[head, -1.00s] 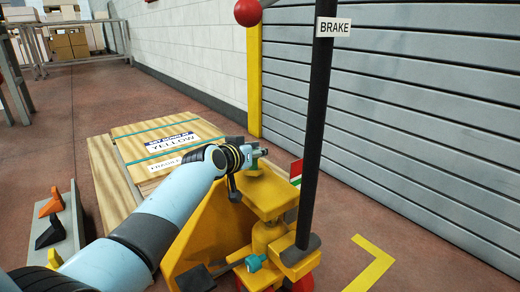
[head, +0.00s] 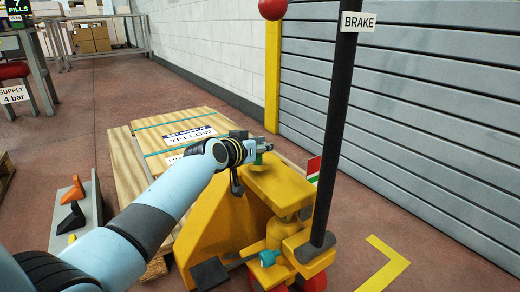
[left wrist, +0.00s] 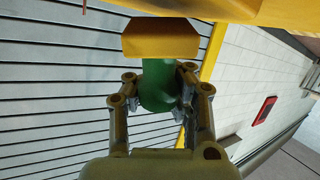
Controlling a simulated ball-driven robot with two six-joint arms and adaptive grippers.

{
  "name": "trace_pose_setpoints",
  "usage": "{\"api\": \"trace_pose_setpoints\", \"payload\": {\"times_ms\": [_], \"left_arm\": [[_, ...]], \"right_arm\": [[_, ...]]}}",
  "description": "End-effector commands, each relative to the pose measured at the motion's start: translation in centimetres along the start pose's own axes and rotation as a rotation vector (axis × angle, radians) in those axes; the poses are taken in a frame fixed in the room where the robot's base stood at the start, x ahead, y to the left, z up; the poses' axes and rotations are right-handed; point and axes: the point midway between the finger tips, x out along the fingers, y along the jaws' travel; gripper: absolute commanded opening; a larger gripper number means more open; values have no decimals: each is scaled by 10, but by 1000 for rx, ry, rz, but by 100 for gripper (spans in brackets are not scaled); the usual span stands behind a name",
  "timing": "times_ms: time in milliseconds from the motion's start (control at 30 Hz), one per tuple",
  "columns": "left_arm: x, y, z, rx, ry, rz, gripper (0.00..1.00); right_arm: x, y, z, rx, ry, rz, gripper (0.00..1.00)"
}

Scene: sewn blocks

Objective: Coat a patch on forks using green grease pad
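My left gripper (head: 262,148) is over the top of the yellow pallet truck (head: 285,185), beside the black lever post. In the left wrist view its two fingers (left wrist: 160,85) close around a green rounded piece (left wrist: 158,88), which I take as the green grease pad. A yellow block (left wrist: 160,38) sits against the far end of the green piece; I cannot tell whether it belongs to the pad or the truck. The forks cannot be made out; the truck's body and my arm cover that area. My right gripper is not in view.
A wooden crate (head: 142,168) with labels stands behind the truck. A black post with a BRAKE sign (head: 358,22) rises close to the right of my gripper. A grey stand with orange and black wedges (head: 75,210) is at left. A grey shutter (head: 430,110) lines the right.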

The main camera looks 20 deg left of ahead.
Motion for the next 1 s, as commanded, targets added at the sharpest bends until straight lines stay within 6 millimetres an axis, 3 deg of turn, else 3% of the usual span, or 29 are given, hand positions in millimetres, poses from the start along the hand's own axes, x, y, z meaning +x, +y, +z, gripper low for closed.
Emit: {"api": "trace_pose_setpoints", "payload": {"times_ms": [800, 1000], "left_arm": [[58, 32, -10, -1, -1, 1, 0], [62, 35, -12, -4, 1, 1, 0]], "right_arm": [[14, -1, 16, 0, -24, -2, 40], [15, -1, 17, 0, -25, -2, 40]]}}
